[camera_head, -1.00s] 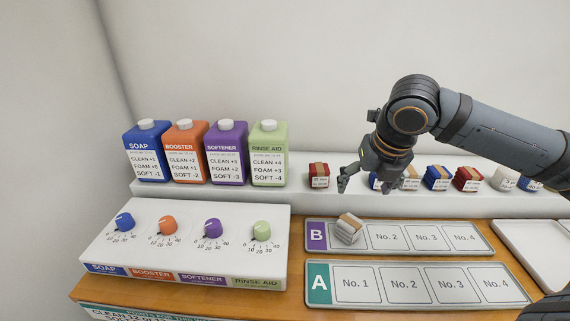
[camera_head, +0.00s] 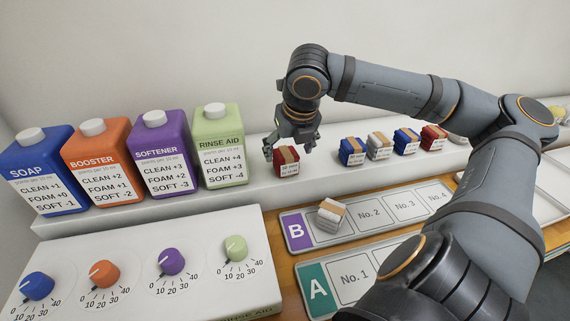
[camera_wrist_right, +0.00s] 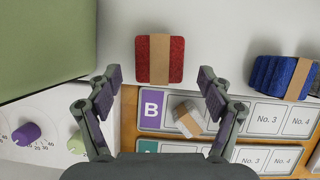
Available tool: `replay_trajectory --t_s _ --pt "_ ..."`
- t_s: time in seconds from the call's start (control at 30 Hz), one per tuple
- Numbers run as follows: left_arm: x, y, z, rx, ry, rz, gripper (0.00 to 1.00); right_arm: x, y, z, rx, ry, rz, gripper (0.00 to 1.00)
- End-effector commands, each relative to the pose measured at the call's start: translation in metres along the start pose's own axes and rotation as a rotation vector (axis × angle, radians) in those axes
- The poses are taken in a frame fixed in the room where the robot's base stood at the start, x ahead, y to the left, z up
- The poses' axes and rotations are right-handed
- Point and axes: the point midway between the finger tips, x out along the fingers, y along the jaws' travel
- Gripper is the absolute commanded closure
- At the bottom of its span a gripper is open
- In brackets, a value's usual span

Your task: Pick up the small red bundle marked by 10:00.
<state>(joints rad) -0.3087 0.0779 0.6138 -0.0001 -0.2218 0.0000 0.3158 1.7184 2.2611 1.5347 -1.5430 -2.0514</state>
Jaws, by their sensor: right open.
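A small red bundle (camera_head: 286,161) with a tan band and a white tag stands on the white ledge, right of the green bottle. In the right wrist view the red bundle (camera_wrist_right: 160,59) lies just beyond and between the fingertips. My right gripper (camera_head: 284,146) is open, right over and beside this bundle; its fingers (camera_wrist_right: 157,77) are spread with nothing between them. I cannot tell whether they touch it. Another red bundle (camera_head: 433,138) stands farther right on the ledge. The tag print is too small to read. My left gripper is not in view.
A blue bundle (camera_head: 352,152), a white one (camera_head: 379,147) and another blue one (camera_head: 406,141) stand right along the ledge. A white bundle (camera_head: 327,215) sits on strip B (camera_head: 296,231). The green Rinse Aid bottle (camera_head: 219,147) stands close left of the gripper.

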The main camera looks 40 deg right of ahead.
Motion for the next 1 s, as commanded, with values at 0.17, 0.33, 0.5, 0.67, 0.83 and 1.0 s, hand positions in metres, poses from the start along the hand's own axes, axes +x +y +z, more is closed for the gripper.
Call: replay_trajectory --t_s 0.17,0.33,0.5,0.67,0.83,1.0 --pt "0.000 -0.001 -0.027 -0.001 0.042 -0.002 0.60 0.008 0.000 0.000 0.000 0.003 0.001 0.20" --pt "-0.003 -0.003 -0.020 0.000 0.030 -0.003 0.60 0.037 0.000 0.002 0.000 0.006 -0.002 0.20" --pt "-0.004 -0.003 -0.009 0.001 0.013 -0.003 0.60 0.052 0.000 0.003 0.001 0.000 0.000 0.20" --pt "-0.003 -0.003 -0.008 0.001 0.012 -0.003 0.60 0.053 0.001 0.003 0.001 -0.001 0.001 0.20" --pt "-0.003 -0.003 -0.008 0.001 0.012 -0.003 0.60 0.052 0.001 0.003 0.001 -0.001 0.001 0.39" --pt "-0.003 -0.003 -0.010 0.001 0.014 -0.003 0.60 0.052 0.001 0.003 0.001 -0.001 0.000 0.62"
